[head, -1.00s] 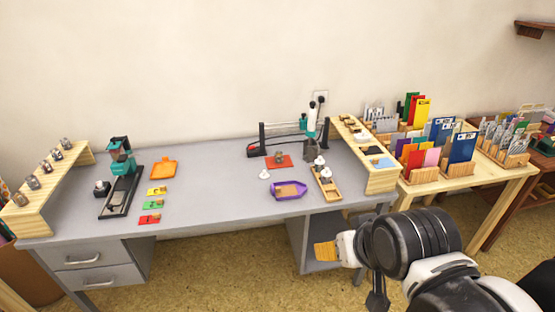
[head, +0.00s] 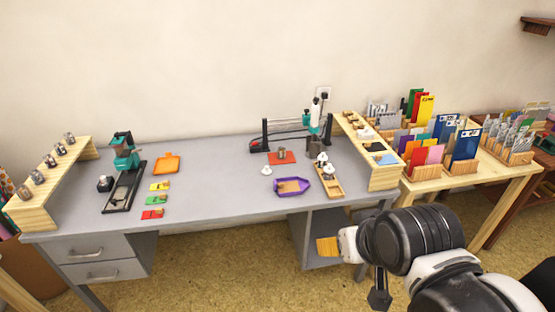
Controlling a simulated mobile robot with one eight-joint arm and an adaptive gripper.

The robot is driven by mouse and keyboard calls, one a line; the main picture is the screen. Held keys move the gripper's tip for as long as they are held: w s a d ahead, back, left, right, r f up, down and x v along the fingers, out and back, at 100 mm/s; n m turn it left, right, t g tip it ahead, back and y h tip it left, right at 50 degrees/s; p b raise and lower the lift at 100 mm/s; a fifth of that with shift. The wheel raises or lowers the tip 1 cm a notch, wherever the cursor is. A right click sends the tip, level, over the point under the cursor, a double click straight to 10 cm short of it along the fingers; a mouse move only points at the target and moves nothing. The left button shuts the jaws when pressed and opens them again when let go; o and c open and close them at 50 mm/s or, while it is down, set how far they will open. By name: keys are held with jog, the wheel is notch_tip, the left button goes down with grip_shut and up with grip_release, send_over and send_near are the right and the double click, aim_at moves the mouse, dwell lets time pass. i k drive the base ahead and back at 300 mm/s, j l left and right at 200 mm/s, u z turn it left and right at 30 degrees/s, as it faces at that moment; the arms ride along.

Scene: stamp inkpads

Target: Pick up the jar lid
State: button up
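A small white round piece with a knob (head: 266,170), which looks like the jar lid, lies on the grey desk left of the purple tray. A small metallic jar (head: 282,154) stands on the red mat behind it; whether it has a lid is too small to tell. Small jars with pale tops (head: 323,158) stand in the wooden tray to the right. My gripper (head: 376,288) is at the lower right, in front of the desk and well away from these things. My arm hides most of it, so its opening cannot be made out.
The purple tray (head: 306,189) and wooden tray (head: 330,188) sit near the desk's front edge. A tool stand (head: 315,125) is behind. A wooden riser (head: 384,181) bounds the right side. The desk's middle (head: 220,185) is clear. Stamps and an orange tray (head: 166,155) are left.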

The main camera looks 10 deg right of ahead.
aim_at(266, 171)
jog(key=i+j, duration=0.6)
jog(key=i, duration=0.15)
jog(key=i+j, duration=0.6)
jog(key=i, duration=0.15)
